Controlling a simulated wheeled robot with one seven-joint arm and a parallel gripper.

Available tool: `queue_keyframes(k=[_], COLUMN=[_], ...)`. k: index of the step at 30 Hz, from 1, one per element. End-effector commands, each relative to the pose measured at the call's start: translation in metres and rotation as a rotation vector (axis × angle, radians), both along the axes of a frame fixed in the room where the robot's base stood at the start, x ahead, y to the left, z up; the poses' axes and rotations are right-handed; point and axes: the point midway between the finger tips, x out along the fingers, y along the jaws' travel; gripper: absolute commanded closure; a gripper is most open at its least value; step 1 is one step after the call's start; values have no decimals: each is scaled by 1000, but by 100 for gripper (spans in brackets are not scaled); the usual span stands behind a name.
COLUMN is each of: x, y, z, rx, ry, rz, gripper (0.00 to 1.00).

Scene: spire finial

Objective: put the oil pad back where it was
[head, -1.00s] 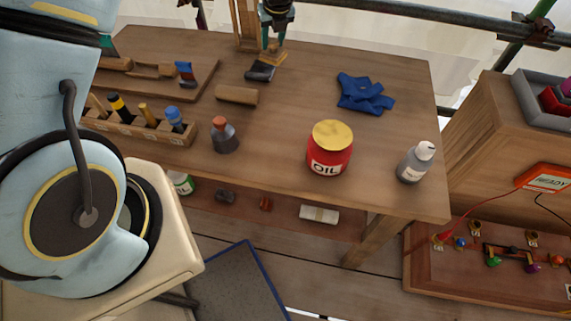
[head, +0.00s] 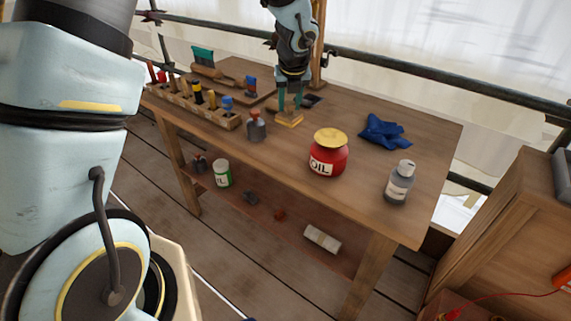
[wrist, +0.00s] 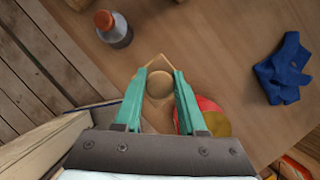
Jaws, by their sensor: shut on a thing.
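My gripper (head: 290,106) has teal fingers and is shut on a pale wooden piece with a round knob, which I take to be the oil pad (head: 289,120). In the wrist view the knob (wrist: 160,86) shows between the fingertips, with a yellowish corner sticking out beyond them. The pad is over the back middle of the workbench (head: 260,155); I cannot tell whether it touches the wood. The red OIL pot (head: 327,157) with its yellow lid stands to the right and nearer. In the wrist view the pot (wrist: 212,118) is partly hidden behind the right finger.
A red-capped bottle (head: 256,128) stands left of the pot, and a white-capped bottle (head: 399,185) stands to its right. A blue cloth (head: 383,132) lies behind. A wooden tool rack (head: 195,104) lines the left. Bare bench top lies around the pot.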

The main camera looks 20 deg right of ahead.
Motion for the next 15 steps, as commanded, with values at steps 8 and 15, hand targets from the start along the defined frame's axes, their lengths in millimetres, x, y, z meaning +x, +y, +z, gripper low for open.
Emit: queue_keyframes(k=[8,15], x=[-1,-1], y=[0,0], z=[-42,-67], rx=[5,2], ry=[2,1], rz=[-5,-4], gripper=[100,100])
